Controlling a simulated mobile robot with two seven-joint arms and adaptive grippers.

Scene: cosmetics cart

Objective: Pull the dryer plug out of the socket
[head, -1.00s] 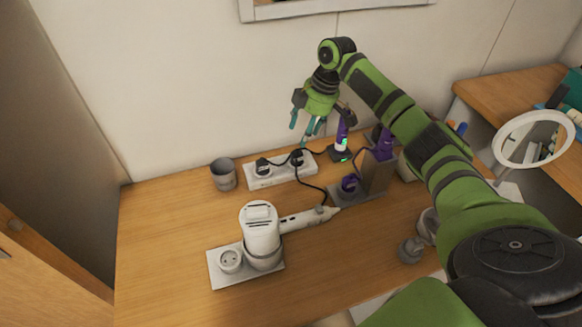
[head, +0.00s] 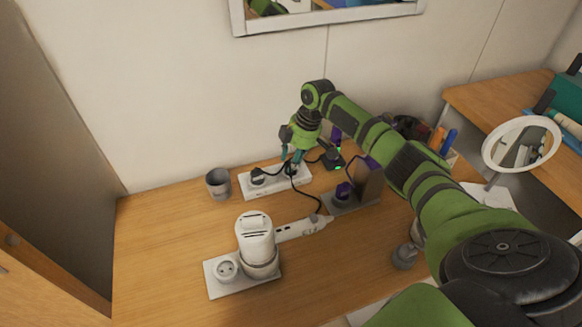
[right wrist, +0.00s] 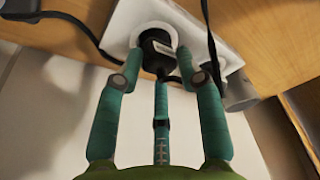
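A white power strip (head: 270,190) lies near the wall at the back of the wooden table. A black plug (head: 257,175) sits in its left part. A second black plug (right wrist: 156,46) sits in a round socket in the right wrist view. My right gripper (head: 293,163) is lowered over the right part of the strip. Its teal fingers (right wrist: 160,62) stand apart around this second plug; whether they touch it I cannot tell. A black cord (head: 301,193) runs from the strip to the tip of a white-handled appliance (head: 296,229). My left gripper is not in view.
A grey cup (head: 218,184) stands left of the strip. A stand (head: 368,183) with purple items is to the right. A round mirror (head: 521,143) is at the far right. The front left table is clear.

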